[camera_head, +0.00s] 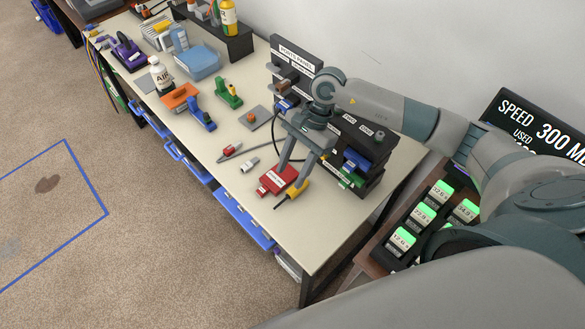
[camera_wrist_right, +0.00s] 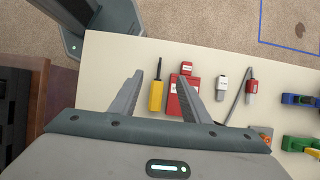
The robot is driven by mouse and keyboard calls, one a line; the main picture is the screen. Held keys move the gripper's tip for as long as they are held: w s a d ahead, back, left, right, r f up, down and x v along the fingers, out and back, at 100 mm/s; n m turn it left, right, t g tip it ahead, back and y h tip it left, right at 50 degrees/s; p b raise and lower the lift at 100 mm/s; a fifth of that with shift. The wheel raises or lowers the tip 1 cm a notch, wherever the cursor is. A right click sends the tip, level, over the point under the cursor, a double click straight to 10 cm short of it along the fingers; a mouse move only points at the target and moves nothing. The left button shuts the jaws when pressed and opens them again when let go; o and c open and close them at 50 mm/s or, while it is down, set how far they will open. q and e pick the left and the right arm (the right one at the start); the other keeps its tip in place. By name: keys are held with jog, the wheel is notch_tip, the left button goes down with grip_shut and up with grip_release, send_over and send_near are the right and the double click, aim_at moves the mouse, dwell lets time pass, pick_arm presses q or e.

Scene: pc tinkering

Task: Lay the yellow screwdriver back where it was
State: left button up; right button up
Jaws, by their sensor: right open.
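The yellow screwdriver (camera_head: 294,193) lies on the cream workbench next to a red box (camera_head: 276,179), its dark shaft pointing toward the bench's front edge. In the right wrist view the screwdriver (camera_wrist_right: 156,96) shows between my spread fingers, with the red box (camera_wrist_right: 184,98) beside it, partly covered by one finger. My right gripper (camera_head: 293,178) is open and empty, pointing down over the screwdriver and the red box. I cannot tell its exact height above them. My left gripper is in neither view.
The label panel rack (camera_head: 290,52) stands along the wall behind my right gripper. A red-tipped cable (camera_head: 228,152), a white connector (camera_head: 250,165) and a green tool (camera_head: 229,94) lie to the left. The bench (camera_head: 318,235) is bare in front of the screwdriver.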

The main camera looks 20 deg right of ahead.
jog(key=shift+d, duration=0.1)
dwell(0.6)
pick_arm(q)
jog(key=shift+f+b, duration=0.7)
jog(key=shift+b, duration=0.05)
pick_arm(e)
jog(key=d+r, duration=0.1)
jog(key=w+d+r, duration=0.1)
jog(key=shift+d, duration=0.3)
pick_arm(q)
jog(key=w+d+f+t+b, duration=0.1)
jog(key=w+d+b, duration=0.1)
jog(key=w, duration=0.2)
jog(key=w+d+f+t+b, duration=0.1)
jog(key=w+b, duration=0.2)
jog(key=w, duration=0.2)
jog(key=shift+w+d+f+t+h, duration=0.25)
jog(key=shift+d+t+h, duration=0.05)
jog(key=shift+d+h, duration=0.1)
pick_arm(e)
jog(key=v, duration=1.7)
jog(key=shift+r, duration=0.2)
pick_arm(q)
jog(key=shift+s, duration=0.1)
